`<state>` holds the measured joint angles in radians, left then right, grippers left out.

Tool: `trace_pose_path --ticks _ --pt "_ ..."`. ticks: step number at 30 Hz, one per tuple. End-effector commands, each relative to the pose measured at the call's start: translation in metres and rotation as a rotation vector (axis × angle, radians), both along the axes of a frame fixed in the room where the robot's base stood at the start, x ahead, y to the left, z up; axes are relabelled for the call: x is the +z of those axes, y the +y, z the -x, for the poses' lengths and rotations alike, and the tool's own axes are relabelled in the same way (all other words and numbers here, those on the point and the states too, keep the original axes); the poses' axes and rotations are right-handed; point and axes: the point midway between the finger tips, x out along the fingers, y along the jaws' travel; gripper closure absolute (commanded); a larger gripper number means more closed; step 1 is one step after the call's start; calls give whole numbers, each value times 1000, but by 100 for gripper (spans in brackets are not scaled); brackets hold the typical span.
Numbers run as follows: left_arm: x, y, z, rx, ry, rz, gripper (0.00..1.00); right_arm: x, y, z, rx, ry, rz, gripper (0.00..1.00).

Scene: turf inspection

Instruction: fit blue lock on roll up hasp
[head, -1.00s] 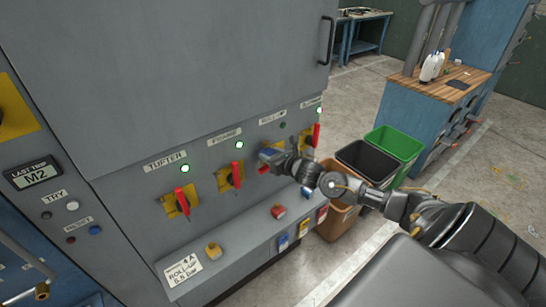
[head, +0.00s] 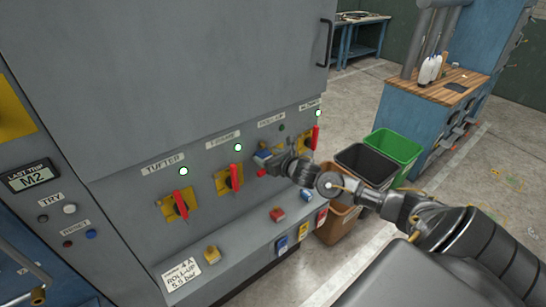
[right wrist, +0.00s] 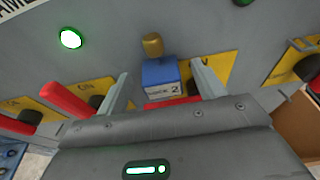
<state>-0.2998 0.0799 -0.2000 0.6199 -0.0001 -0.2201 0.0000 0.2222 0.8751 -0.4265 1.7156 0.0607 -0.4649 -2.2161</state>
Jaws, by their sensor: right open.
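The blue lock (right wrist: 160,78), marked "LOCK 2", is at the roll-up switch on the grey cabinet, below the ROLL-UP label (head: 271,120). It also shows small in the head view (head: 263,155). A brass-coloured knob or shackle part (right wrist: 153,45) stands just above it. My right gripper (right wrist: 165,88) is open, with one finger on each side of the lock and visible gaps at both sides. A red handle (right wrist: 172,105) shows just below the lock. The hasp is mostly hidden, so I cannot tell whether the lock is seated in it. My left gripper is out of view.
Red switch handles on yellow plates, TUFTER (head: 181,204) and its neighbour (head: 235,177), stand to the left. Bins, including a green one (head: 398,147), stand at the right.

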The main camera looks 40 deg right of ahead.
Motion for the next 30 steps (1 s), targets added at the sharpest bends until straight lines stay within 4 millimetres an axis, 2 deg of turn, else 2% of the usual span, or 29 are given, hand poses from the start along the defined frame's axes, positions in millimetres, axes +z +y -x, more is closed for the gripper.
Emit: trace_pose_path --ticks 5,12,15,21,30 --pt "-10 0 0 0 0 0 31 3 0 23 2 1 3 31" --pt "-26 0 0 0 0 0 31 14 1 71 2 2 4 31" --pt "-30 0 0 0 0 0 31 19 2 85 1 1 3 31" --pt "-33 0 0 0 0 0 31 26 2 100 0 0 0 31" --pt "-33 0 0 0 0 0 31 28 2 102 0 -2 -1 31"
